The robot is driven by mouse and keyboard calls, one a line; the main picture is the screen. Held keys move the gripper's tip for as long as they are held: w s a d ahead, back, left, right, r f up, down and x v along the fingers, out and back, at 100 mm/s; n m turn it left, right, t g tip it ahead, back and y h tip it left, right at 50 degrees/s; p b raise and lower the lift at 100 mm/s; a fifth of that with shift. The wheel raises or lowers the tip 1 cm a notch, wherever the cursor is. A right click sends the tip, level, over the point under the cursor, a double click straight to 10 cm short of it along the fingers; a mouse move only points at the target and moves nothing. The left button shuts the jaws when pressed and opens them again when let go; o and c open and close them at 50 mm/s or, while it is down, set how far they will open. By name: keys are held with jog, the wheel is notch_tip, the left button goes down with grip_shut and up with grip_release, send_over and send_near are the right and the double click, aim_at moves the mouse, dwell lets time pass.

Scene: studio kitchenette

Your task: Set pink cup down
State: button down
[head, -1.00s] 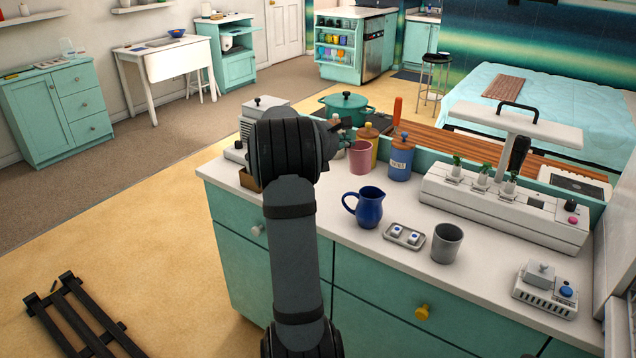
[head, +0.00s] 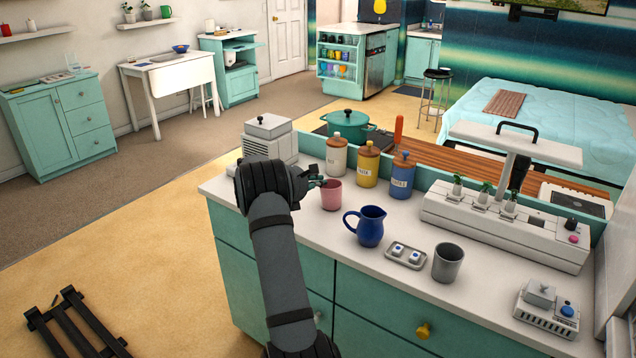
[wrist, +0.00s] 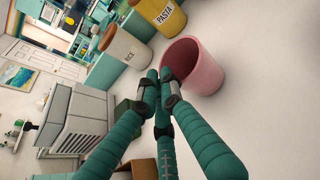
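The pink cup (head: 331,195) is upright over the white counter, left of the blue jug (head: 371,226) and in front of the canisters. I cannot tell whether its base touches the counter. My gripper (head: 316,182) is at the cup's left rim, partly hidden by my arm in the head view. In the wrist view, the teal fingers (wrist: 160,78) come together at the near rim of the pink cup (wrist: 197,66) and look closed on its wall. The fingertips are partly hidden there.
Rice (head: 337,157), pasta (head: 367,164) and coffee (head: 402,175) canisters stand close behind the cup. A grey boxy appliance (head: 270,140) is to the left. A small tray (head: 405,255) and a grey cup (head: 448,262) stand right of the jug. Bare counter lies in front of the pink cup.

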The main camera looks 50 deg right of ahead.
jog(key=shift+r, duration=0.15)
jog(key=c, duration=2.4)
grip_release()
jog(key=shift+f, duration=0.2)
jog(key=o, duration=0.5)
jog(key=shift+c, duration=0.2)
jog(key=shift+r, duration=0.3)
jog(key=b+v, duration=0.1)
jog(key=v, duration=1.1)
jog(key=shift+f, duration=0.15)
